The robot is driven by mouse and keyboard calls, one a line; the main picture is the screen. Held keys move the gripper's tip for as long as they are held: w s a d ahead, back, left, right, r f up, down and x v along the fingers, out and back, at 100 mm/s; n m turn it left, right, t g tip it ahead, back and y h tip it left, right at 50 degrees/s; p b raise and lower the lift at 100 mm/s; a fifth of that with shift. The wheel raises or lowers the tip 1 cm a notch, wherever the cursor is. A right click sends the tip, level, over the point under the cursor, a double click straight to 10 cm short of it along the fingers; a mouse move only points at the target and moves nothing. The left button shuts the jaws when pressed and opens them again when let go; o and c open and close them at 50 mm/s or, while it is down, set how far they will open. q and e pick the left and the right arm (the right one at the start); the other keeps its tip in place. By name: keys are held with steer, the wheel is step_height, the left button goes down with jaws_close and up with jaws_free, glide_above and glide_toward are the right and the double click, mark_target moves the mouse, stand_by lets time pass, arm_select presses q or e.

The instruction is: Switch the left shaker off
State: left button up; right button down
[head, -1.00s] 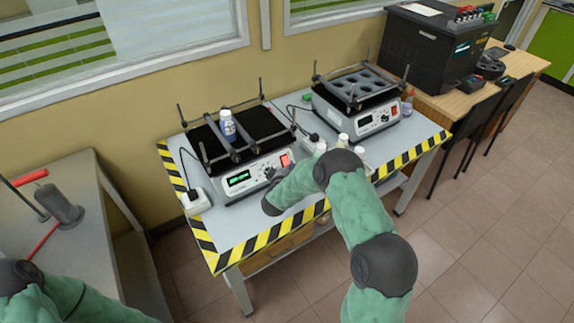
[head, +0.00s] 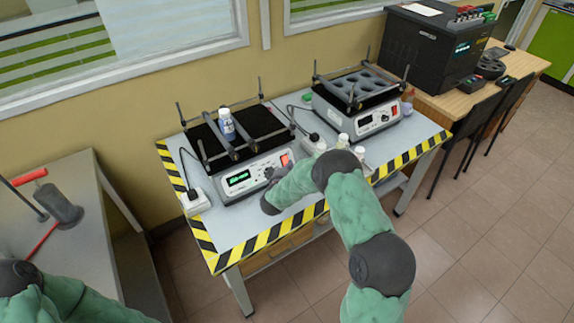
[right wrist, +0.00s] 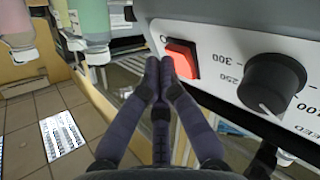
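The left shaker (head: 218,192) stands on the striped-edge table, its green display (head: 238,178) lit. Its red switch (head: 285,160) is at the right of the front panel. In the right wrist view the red switch (right wrist: 181,58) is close up, beside the black dial knob (right wrist: 272,85). My right gripper (right wrist: 159,66) has its fingers together and empty; the tips are right beside the switch, and I cannot tell whether they touch it. In the head view my right forearm hides most of that gripper. My left gripper is not in view; only its arm shows.
A white-capped blue bottle (head: 227,124) stands on the left shaker's platform. The right shaker (head: 366,122) stands behind to the right. Small bottles (head: 343,141) stand between them, near my right arm. A white power socket (head: 196,203) sits left of the left shaker.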

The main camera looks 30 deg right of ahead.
steer(key=shift+w+f, duration=0.1)
steer(key=shift+w, duration=0.1)
stand_by(0.4)
steer(key=shift+s, duration=0.1)
steer(key=shift+s+r+p, duration=0.4)
steer(key=shift+s+p, duration=0.05)
steer(key=shift+s, duration=0.1)
steer(key=s+r+p, duration=0.2)
steer(key=s+p, duration=0.1)
steer(key=s, duration=0.1)
steer(key=shift+d+r, duration=0.2)
steer(key=shift+r, duration=0.2)
steer(key=shift+s, duration=0.1)
stand_by(0.6)
